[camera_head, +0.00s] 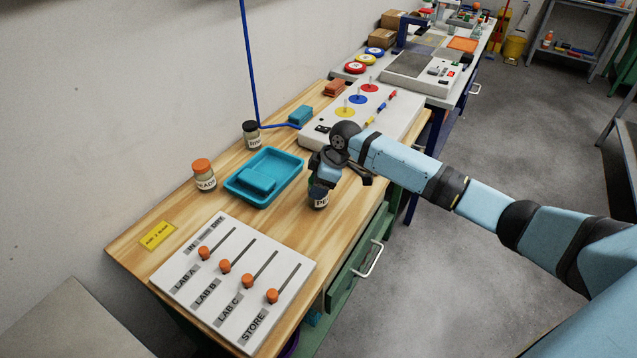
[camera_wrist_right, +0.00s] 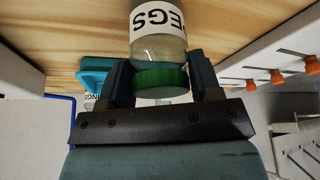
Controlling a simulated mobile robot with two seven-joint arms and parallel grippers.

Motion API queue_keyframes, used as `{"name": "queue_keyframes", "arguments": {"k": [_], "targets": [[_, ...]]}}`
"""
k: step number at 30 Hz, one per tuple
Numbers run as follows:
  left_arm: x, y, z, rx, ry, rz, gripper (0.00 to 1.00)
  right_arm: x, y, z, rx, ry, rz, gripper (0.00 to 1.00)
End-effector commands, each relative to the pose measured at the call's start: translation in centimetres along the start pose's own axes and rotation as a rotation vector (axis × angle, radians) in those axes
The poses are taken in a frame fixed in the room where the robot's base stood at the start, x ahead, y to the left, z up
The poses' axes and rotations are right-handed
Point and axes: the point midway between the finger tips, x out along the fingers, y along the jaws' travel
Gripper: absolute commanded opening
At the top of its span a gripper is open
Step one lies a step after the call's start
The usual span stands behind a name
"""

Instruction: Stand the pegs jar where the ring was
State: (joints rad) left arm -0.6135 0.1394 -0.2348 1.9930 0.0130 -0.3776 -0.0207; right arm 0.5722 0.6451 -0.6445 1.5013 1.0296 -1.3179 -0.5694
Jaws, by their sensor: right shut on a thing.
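The pegs jar (camera_head: 319,201) has a white label, partly hidden in the head view by my gripper. In the right wrist view the pegs jar (camera_wrist_right: 158,25) shows its label letters "EGS" and its green lid (camera_wrist_right: 161,79). My right gripper (camera_head: 325,180) is shut on the jar at its lid end, above the front part of the wooden table. I cannot tell whether the jar's bottom touches the table. A dark-lidded jar (camera_head: 252,135), its label apparently starting "RIN", stands behind the teal tray. I see no loose ring. My left gripper is not in view.
A teal tray (camera_head: 289,179) lies left of my gripper. An orange-lidded beads jar (camera_head: 204,176) stands left of it. A slider panel (camera_head: 188,282) with orange knobs fills the table's near end. A white panel with coloured discs (camera_head: 394,129) lies beyond the gripper.

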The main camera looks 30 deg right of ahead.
Motion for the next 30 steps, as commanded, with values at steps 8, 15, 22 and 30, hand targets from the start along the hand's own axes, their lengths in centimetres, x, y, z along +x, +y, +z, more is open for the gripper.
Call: {"name": "queue_keyframes", "arguments": {"k": [8, 15, 22, 30], "targets": [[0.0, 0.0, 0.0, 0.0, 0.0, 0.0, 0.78, 0.2, 0.0, 0.1, 0.0, 0.0, 0.0, 0.76], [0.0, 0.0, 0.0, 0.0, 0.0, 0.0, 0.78, 0.2, 0.0, 0.1, 0.001, 0.0, 0.0, 0.84], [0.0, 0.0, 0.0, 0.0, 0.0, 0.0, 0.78, -1.3, 0.1, 0.1, 0.001, 0.0, 0.003, 0.84], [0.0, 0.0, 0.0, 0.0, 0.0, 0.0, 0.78, -7.0, 0.1, 0.1, 0.0, 0.0, 0.003, 0.84]]}}
